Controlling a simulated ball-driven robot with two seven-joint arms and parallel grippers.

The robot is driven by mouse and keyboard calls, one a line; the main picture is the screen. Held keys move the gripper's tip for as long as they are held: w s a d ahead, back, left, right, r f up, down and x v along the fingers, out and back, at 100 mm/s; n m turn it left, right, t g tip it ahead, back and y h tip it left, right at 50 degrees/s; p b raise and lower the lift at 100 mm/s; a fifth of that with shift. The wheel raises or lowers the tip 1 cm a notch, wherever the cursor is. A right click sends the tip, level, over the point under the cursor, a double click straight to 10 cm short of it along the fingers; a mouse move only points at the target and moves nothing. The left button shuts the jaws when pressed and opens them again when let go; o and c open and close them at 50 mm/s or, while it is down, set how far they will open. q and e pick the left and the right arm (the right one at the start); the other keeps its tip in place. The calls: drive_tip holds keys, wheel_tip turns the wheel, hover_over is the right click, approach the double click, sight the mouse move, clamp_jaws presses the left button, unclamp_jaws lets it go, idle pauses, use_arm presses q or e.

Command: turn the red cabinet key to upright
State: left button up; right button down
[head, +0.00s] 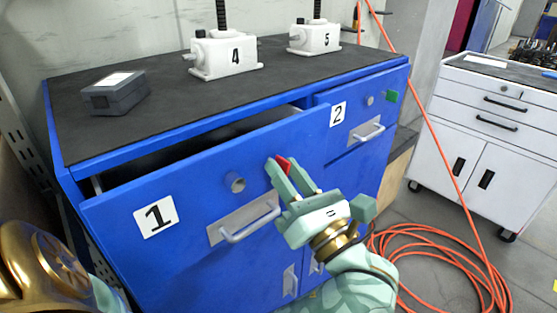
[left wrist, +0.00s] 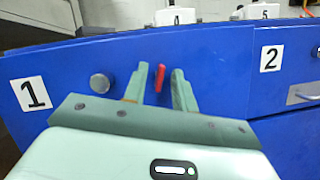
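The red key (head: 284,163) stands out from the right part of the blue drawer front marked 1 (head: 115,205). In the left wrist view the red key (left wrist: 160,78) looks close to upright, with a slight tilt. My left gripper (head: 281,171) is open at the drawer front. In the left wrist view its two fingers (left wrist: 157,85) stand on either side of the key, with a visible gap to each. The fingers partly hide the key in the head view. My right gripper is not in view.
Drawer 1 is partly pulled out, with a round metal knob (head: 235,182) and a bar handle (head: 250,222). Drawer 2 (head: 352,145) has a green piece (head: 391,96). A grey box (head: 114,95) and two white jacks (head: 226,57) stand on top. An orange hose (head: 440,265) lies on the floor.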

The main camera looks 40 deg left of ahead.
use_arm(q)
drive_tip(key=shift+c, duration=0.4)
clamp_jaws()
drive_tip(key=n+g+b, duration=0.1)
drive_tip(key=n, duration=0.2)
drive_tip(key=n+g+b, duration=0.1)
drive_tip(key=n+g, duration=0.1)
drive_tip(key=n, duration=0.1)
drive_tip(key=shift+y, duration=0.3)
drive_tip(key=shift+o, duration=0.4)
unclamp_jaws()
drive_tip(key=shift+w, duration=0.1)
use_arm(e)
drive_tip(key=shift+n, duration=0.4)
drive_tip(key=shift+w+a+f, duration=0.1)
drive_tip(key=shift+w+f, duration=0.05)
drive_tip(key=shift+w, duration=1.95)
